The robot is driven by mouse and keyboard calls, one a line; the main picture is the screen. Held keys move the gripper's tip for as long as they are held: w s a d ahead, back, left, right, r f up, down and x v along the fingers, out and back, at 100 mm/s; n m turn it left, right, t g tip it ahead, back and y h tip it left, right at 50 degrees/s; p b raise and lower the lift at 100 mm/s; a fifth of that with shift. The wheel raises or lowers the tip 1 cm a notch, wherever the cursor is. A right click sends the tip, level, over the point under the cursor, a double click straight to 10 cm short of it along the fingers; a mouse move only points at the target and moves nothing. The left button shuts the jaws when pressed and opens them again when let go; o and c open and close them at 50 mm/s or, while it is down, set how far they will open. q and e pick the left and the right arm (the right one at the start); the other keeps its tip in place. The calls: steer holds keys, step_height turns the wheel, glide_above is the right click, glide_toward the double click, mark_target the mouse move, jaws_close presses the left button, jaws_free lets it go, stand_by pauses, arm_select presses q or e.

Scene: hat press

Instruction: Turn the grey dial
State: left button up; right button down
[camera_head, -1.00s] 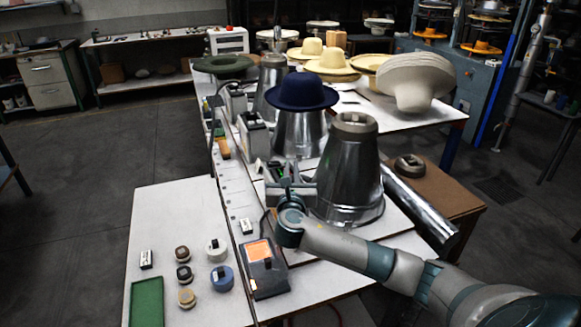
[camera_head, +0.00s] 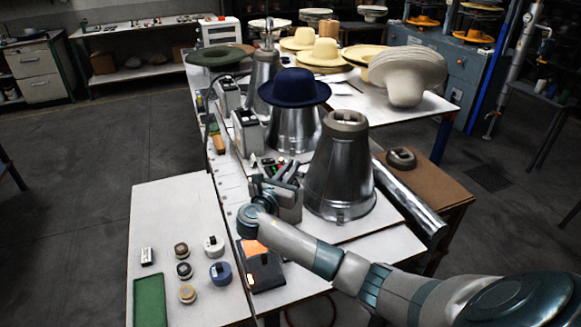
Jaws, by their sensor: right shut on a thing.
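My right gripper (camera_head: 291,183) is at the control box (camera_head: 267,163) in front of the nearest metal cone (camera_head: 339,172). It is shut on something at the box. The gripper body and wrist cover the spot, so the grey dial between the fingers is hidden. The gripper sits tilted. My right arm reaches in from the lower right. My left gripper is out of view.
Several loose knobs, among them a blue one (camera_head: 220,273) and a whitish one (camera_head: 213,246), stand on the white table left of my wrist. A green tray (camera_head: 150,301) and a dark orange-screened device (camera_head: 262,270) lie near. A navy hat (camera_head: 295,88) tops another cone.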

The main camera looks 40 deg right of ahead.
steer(key=c, duration=1.9)
jaws_free()
steer(key=shift+o, duration=0.2)
steer(key=shift+a, duration=0.1)
